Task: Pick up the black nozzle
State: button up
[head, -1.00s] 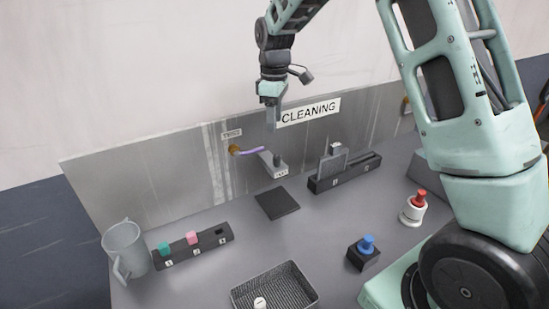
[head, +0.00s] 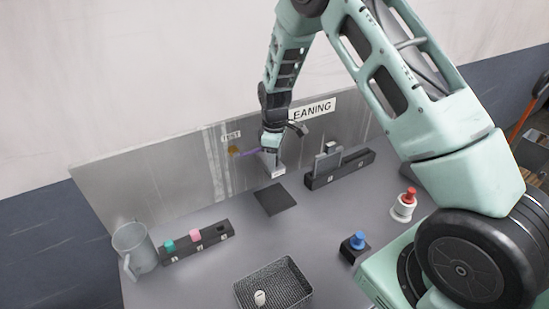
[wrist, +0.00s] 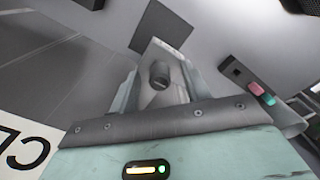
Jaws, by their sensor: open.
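The black nozzle (wrist: 160,72) is a short dark cylinder on a grey wall-side holder (head: 275,172). In the wrist view it shows between the two fingers of my gripper (wrist: 160,88). My gripper is open, with one finger to each side of it; I cannot tell whether either touches it. In the head view my gripper (head: 271,152) is right at the holder and hides the nozzle.
A dark square mat (head: 275,199) lies in front of the holder. A slotted black rack (head: 355,168) stands to the right, a block rack (head: 203,241) and a mug (head: 131,247) to the left. A mesh basket (head: 294,271) and two buttons, blue (head: 357,240) and red (head: 409,195), are nearer.

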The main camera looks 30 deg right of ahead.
jog(key=shift+f, duration=0.1)
jog(key=shift+c, duration=0.2)
grip_shut()
